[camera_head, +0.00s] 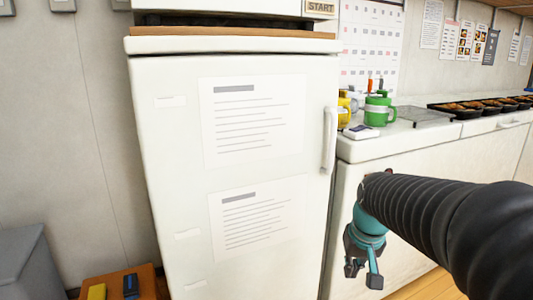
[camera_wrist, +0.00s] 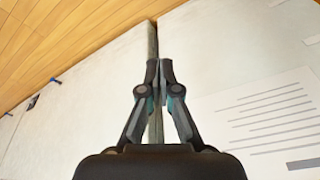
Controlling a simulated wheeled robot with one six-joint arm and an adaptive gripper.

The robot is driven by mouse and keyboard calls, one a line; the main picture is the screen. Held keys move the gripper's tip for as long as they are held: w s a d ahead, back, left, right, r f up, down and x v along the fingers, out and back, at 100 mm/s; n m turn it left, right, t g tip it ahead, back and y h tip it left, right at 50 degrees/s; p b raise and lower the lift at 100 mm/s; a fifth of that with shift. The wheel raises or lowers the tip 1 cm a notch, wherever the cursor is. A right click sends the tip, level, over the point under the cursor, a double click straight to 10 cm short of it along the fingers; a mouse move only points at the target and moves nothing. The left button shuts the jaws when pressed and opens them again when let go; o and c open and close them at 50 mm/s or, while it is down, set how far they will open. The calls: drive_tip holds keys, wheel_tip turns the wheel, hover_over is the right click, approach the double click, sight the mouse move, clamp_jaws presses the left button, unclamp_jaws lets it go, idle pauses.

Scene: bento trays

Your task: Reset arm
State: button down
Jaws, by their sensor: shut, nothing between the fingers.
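My gripper (camera_head: 363,276) hangs low in the head view, at the end of my black, ribbed arm with a teal wrist. It is in front of the white counter front, to the right of the white fridge's lower door. In the wrist view my gripper (camera_wrist: 159,72) has its fingertips together, with nothing between them. Behind the fingers runs a dark narrow gap between two pale surfaces. I cannot tell how far the fingertips are from these surfaces.
The white fridge (camera_head: 180,130) carries printed sheets and a vertical handle (camera_head: 329,140). The counter (camera_head: 365,150) holds a green mug (camera_head: 377,110), a yellow mug (camera_head: 345,108), a rack (camera_head: 426,115) and several filled black trays (camera_head: 455,111). A small wooden stool (camera_head: 147,278) stands lower left.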

drive_tip(key=s+a+r+t, duration=0.1)
drive_tip(key=s+a+t, duration=0.1)
drive_tip(key=s, duration=1.5)
drive_tip(key=shift+a+n+t, duration=0.3)
drive_tip(key=shift+a, duration=0.2)
drive_tip(key=shift+d, duration=0.15)
